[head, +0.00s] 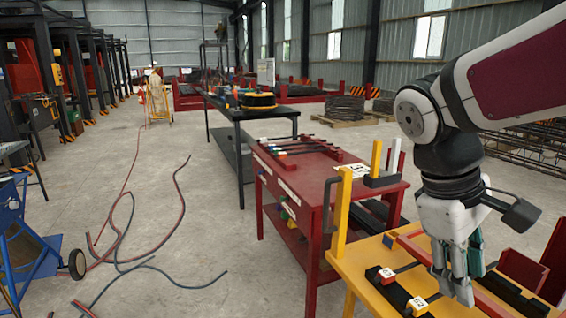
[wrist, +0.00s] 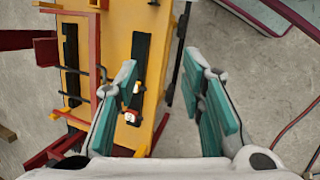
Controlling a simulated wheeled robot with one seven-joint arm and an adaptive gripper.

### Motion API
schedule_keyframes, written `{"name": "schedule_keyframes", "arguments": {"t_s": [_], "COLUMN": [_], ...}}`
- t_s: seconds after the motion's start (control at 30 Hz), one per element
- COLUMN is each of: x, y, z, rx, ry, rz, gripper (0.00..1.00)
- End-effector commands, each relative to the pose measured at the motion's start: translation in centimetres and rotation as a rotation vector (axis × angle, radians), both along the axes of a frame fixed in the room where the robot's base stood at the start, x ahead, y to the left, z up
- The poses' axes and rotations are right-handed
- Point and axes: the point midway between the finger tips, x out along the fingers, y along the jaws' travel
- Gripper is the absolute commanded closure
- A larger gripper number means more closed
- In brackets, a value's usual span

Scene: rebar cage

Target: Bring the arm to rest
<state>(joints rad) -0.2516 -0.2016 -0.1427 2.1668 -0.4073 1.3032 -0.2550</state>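My gripper (head: 458,285) hangs pointing down at the right of the head view, in front of the yellow table (head: 358,268). In the wrist view its two teal-padded fingers (wrist: 158,78) are spread wide apart. Nothing is held between them; the table's edge and bare concrete floor show below the gap. My arm reaches in from the upper right, bent at a dark joint above the gripper. How high the fingertips are above the table is hard to tell.
The yellow table carries black strips, white-tagged blocks (head: 387,275), red rails and a yellow upright (head: 341,215). A red workbench (head: 312,180) with rods stands behind it, a dark table (head: 250,115) farther back. Hoses (head: 135,232) lie on the otherwise open floor left.

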Motion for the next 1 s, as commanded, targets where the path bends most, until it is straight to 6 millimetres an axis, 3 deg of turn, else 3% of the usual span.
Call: {"name": "schedule_keyframes", "arguments": {"t_s": [0.03, 0.2, 0.4, 0.67, 1.0], "x": [-2.1, -8.1, -12.7, -16.5, -16.1], "y": [0.1, 1.6, 3.4, 5.3, 5.5], "z": [0.1, -0.6, -1.9, -3.7, 1.5], "rx": [0.041, 0.165, 0.265, 0.350, 0.373], "ry": [-0.029, -0.105, -0.168, -0.230, -0.294], "rz": [-0.051, -0.219, -0.365, -0.504, -0.490], "gripper": [0.64, 0.64, 0.64, 0.64, 0.64]}}
